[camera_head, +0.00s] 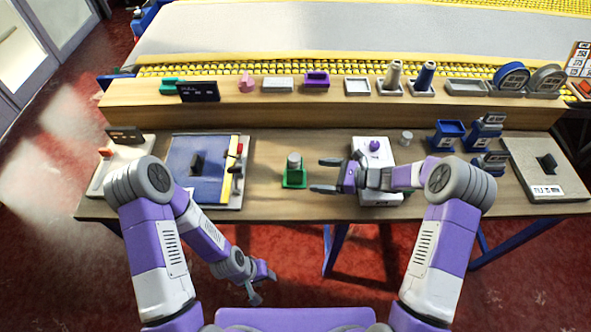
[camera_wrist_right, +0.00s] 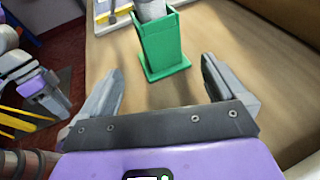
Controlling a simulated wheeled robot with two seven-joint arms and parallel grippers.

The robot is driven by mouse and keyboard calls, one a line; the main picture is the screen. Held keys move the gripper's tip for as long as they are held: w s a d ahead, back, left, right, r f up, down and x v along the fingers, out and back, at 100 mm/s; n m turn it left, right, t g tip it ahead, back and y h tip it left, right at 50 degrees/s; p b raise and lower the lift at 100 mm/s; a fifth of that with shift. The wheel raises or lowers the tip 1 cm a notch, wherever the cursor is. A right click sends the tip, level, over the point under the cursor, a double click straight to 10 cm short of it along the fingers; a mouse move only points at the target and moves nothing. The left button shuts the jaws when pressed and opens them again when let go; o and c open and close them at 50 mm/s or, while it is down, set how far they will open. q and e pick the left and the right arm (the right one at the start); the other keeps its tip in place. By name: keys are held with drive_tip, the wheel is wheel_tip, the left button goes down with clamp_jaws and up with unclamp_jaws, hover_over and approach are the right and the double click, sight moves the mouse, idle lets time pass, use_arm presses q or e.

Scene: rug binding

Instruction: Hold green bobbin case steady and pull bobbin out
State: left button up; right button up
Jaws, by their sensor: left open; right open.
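The green bobbin case (camera_head: 294,180) stands upright on the wooden table, left of my right gripper. The grey bobbin (camera_head: 294,159) sits in it with its top sticking out. In the right wrist view the green case (camera_wrist_right: 162,46) stands beyond the fingertips, roughly between their lines, with the bobbin (camera_wrist_right: 150,10) cut off by the top edge. My right gripper (camera_head: 326,176) is open and empty, pointing left toward the case without touching it. My left gripper (camera_head: 262,283) is open and empty, hanging low in front of the table's front edge, away from the case.
A blue board (camera_head: 190,170) with a yellow strip lies left of the case. A white device with a purple knob (camera_head: 374,146) stands under and behind my right forearm. Blue bins (camera_head: 446,134) stand further right. A raised shelf (camera_head: 230,112) with several small items runs behind. Table around the case is clear.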

sight(298, 174)
drive_tip(key=b+x, duration=0.2)
drive_tip(key=x, duration=0.5)
drive_tip(key=shift+a+f, duration=0.1)
drive_tip(key=shift+f, duration=0.15)
drive_tip(key=shift+w+a+f+b, duration=0.1)
drive_tip(key=shift+w+a+b, duration=0.15)
drive_tip(key=shift+a+b, duration=0.3)
